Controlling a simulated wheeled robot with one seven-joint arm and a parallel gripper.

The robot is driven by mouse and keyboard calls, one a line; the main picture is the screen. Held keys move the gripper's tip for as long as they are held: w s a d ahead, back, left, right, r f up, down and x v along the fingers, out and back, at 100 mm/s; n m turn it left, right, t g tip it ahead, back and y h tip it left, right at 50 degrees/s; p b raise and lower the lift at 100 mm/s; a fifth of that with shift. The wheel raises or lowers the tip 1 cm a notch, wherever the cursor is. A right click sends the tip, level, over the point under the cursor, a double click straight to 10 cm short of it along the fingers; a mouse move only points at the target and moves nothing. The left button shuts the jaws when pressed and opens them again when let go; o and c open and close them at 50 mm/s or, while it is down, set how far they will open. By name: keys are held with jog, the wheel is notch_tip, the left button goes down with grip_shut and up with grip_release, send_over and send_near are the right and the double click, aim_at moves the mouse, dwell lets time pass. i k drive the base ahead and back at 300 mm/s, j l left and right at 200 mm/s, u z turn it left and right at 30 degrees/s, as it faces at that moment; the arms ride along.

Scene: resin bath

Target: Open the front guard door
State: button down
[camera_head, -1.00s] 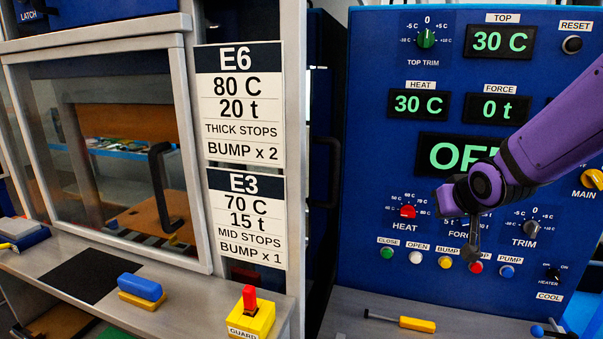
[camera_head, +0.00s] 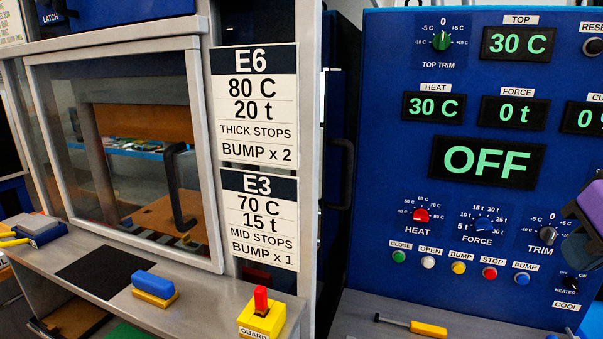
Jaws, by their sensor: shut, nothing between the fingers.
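The front guard door (camera_head: 45,150) is a clear panel in a grey metal frame at the left of the head view. It appears shut across the press opening. Its black upright bar handle (camera_head: 172,190) is on the right part of the panel. My gripper's fingers are out of view; only a purple and dark piece of my arm shows at the right edge, far from the door handle. A yellow block labelled GUARD (camera_head: 262,322) with a red top (camera_head: 261,299) stands on the ledge below and right of the door.
The grey ledge (camera_head: 215,292) in front of the door holds a blue-and-yellow block (camera_head: 153,289) and a black mat (camera_head: 103,272). Signs E6 (camera_head: 253,105) and E3 (camera_head: 258,218) hang right of the door. The blue control panel (camera_head: 385,190) reads OFF. A yellow-handled tool (camera_head: 428,329) lies below it.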

aim_at(190, 44)
jog(key=u, duration=1.4)
jog(key=i+l+u, duration=0.1)
jog(key=u, duration=0.25)
jog(key=i+l+u, duration=0.15)
jog(key=i+u, duration=0.25)
jog(key=k, duration=0.1)
